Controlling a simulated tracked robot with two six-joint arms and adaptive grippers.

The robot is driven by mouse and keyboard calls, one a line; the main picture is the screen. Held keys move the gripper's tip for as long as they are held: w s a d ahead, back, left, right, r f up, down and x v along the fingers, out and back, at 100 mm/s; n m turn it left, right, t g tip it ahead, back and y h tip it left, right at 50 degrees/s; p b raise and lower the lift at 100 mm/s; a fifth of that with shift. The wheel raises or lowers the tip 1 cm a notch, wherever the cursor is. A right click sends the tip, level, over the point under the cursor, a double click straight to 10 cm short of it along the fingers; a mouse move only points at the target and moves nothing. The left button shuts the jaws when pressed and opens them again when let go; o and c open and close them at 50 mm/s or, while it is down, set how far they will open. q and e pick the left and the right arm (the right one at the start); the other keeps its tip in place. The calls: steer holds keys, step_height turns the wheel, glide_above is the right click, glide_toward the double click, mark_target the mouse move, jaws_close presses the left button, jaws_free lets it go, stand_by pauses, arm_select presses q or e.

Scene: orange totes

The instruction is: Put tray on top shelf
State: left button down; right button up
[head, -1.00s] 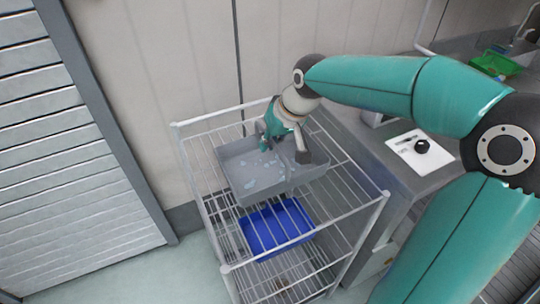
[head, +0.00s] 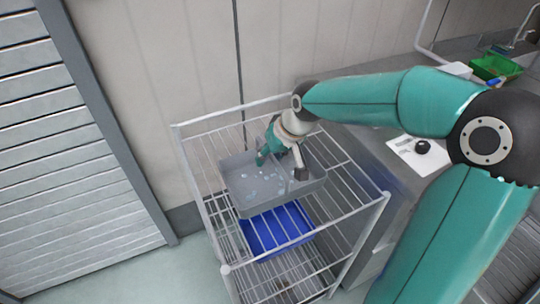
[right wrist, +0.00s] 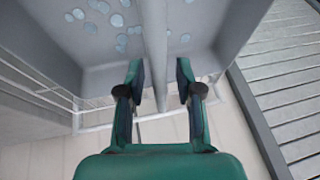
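The grey tray (head: 235,187), with a raised middle divider and pale blue flat bits inside, is at the top level of the white wire rack (head: 365,215) in the head view. Whether its whole underside touches the shelf is hidden. My right gripper (head: 281,163) reaches down into the tray. In the right wrist view its fingers (right wrist: 160,82) stand apart, one on each side of the tray's divider (right wrist: 155,35), with a gap visible between them. My left gripper is not in view.
A blue tray (head: 270,232) sits on a lower level of the rack. A counter to the right holds a white board (head: 405,143) with a dark round item and a green bin (head: 490,67). A slatted panel (head: 70,150) stands at the left.

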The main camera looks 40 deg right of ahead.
steer(key=shift+r, duration=0.1)
steer(key=v, duration=1.2)
stand_by(0.4)
